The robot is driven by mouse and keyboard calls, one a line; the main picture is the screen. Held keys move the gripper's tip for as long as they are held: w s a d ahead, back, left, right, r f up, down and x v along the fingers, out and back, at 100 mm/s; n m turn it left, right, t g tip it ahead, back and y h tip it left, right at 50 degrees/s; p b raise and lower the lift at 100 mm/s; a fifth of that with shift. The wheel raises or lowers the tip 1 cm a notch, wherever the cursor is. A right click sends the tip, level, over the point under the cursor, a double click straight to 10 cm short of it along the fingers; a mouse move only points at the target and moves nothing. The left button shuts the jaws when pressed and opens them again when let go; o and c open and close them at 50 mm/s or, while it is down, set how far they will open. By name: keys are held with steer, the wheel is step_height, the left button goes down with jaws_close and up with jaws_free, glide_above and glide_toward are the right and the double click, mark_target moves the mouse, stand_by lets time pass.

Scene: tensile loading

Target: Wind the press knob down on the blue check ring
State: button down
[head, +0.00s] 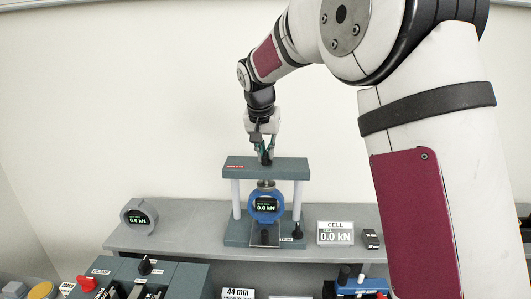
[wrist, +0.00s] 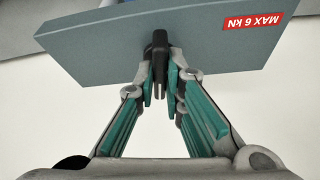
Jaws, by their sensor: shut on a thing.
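The press (head: 266,169) stands on a grey shelf, with a dark top beam on two light posts. The blue check ring (head: 265,208) sits upright between the posts under a metal ram (head: 266,184), and its display reads 0.0 kN. At this size I cannot tell if ram and ring touch. My gripper (head: 266,152) points down over the beam's middle. In the wrist view my gripper (wrist: 161,88) is shut on the black press knob (wrist: 159,52), with teal finger pads on either side. The fingers partly hide the knob.
A grey ring gauge (head: 139,217) reading 0.0 kN stands left on the shelf (head: 185,240). Below is a control box with a red part (head: 87,283).

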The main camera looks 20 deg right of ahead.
steer(key=m+b, duration=0.1)
steer(key=m, duration=0.1)
steer(key=m+g+h, duration=0.1)
steer(key=m, duration=0.1)
steer(key=shift+w+a+b, duration=0.15)
steer(key=shift+w+b, duration=0.05)
steer(key=shift+b, duration=0.15)
steer(key=m, duration=0.2)
steer(key=m+g+h+b, duration=0.1)
steer(key=m, duration=0.1)
steer(key=shift+m+g, duration=0.3)
steer(key=c, duration=1.7)
jaws_free()
steer(key=v, duration=1.2)
